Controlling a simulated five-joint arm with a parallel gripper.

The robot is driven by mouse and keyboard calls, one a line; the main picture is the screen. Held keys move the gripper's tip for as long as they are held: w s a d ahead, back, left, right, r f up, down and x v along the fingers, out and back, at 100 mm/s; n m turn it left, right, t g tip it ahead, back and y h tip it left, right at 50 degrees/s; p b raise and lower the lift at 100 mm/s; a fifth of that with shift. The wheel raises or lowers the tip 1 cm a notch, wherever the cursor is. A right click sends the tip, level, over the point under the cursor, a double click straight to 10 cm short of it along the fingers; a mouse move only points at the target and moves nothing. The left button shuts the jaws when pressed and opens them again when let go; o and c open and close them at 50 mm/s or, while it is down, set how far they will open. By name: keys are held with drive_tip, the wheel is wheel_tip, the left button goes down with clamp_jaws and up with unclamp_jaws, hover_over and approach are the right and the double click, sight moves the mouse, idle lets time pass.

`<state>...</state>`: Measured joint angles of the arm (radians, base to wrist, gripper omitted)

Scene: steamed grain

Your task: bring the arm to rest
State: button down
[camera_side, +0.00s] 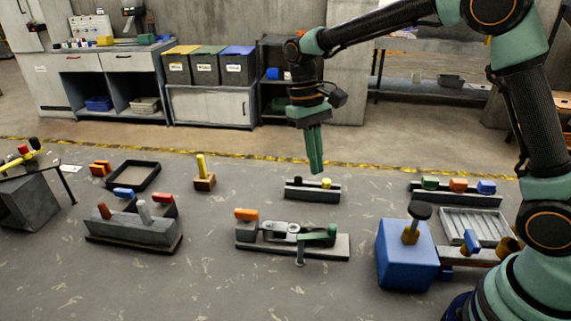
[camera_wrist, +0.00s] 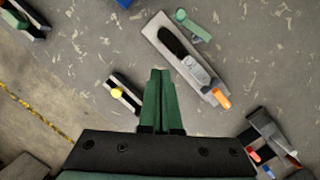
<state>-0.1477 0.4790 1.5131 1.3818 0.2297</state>
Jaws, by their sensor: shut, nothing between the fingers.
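My gripper (camera_side: 316,170) points straight down in the side view, with its green fingers together and nothing between them. It hangs in the air above the floor area around a small dark rail (camera_side: 313,194) that carries a black knob and a yellow knob. In the wrist view my gripper (camera_wrist: 160,74) shows as two green fingers pressed together. The same rail (camera_wrist: 127,96) lies just left of the fingers there, partly hidden by my gripper body. I cannot tell the exact height of the fingertips above it.
A grey fixture with an orange handle and green lever (camera_side: 340,252) stands in front. A blue box (camera_side: 403,262) with a dark-topped knob is at right, near a ribbed tray (camera_side: 476,228). A grey block fixture (camera_side: 135,232) is at left. Open floor lies between them.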

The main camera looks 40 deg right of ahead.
drive_tip(key=s+d+r+t, duration=0.3)
drive_tip(key=s+r, duration=0.1)
drive_tip(key=r, duration=0.4)
drive_tip(key=s+d+n+t, duration=0.1)
drive_tip(key=s+d+t, duration=0.2)
drive_tip(key=s+t, duration=0.2)
drive_tip(key=shift+s, duration=1.85)
